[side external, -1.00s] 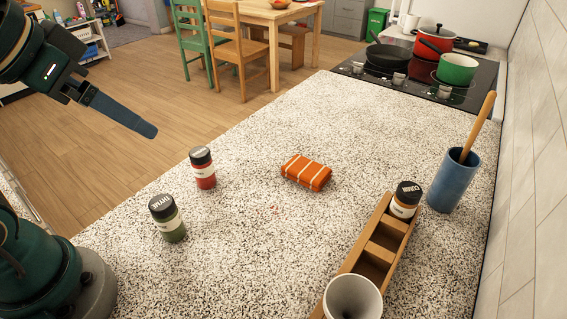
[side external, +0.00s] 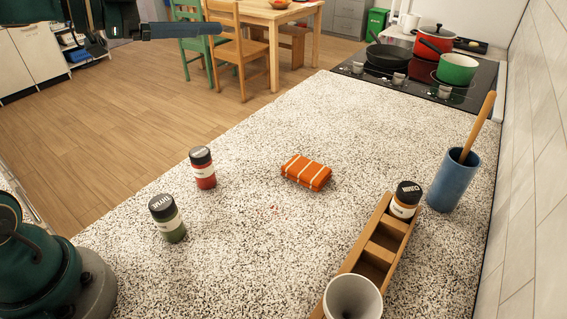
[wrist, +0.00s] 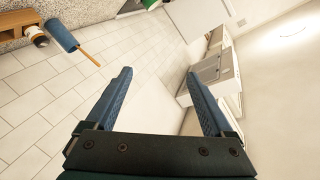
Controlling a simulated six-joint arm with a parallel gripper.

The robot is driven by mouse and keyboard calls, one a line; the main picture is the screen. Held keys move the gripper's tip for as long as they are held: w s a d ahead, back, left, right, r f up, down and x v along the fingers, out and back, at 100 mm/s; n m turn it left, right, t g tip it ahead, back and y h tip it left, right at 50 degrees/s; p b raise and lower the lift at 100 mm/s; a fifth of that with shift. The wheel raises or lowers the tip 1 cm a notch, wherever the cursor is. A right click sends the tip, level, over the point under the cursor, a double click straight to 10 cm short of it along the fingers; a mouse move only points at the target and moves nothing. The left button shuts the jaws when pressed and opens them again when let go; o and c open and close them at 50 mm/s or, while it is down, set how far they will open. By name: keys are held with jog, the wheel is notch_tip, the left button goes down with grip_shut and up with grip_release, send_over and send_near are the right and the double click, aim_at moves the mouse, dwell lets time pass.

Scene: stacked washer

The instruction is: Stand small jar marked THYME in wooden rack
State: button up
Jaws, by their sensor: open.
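The THYME jar (side external: 167,219) has a black lid and green contents. It stands upright on the speckled counter at the left, near my base. The wooden rack (side external: 351,263) lies on the right side of the counter. One end slot holds a jar with a black lid marked CUMIN (side external: 405,199), and the middle compartments look empty. My gripper (wrist: 157,88) is open and empty in the wrist view, pointing toward the wall and away from the counter. In the side view my gripper (side external: 185,30) is high at the upper left, far from the THYME jar.
A red-filled jar (side external: 203,168) stands behind the THYME jar. A folded orange cloth (side external: 306,172) lies mid-counter. A white cup (side external: 352,298) is at the rack's near end, hiding part of it. A blue holder (side external: 453,180) with a wooden utensil stands beside the rack. The hob holds pots (side external: 457,69).

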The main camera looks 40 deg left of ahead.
jog(key=s+d+f+m+g+h, duration=0.2)
jog(key=s+f+m+g+h, duration=0.1)
jog(key=s+f+g, duration=0.35)
jog(key=g+h, duration=0.2)
jog(key=g, duration=0.5)
send_over(174, 217)
jog(key=a, duration=0.4)
notch_tip(174, 217, down, 4)
jog(key=shift+t, duration=0.35)
jog(key=f, duration=1.4)
jog(key=shift+s+d+f, duration=0.1)
jog(key=shift+s+d, duration=0.05)
jog(key=shift+s, duration=0.15)
jog(key=shift+d+f, duration=0.3)
jog(key=shift+f, duration=0.15)
jog(key=shift+x, duration=2.2)
grip_shut()
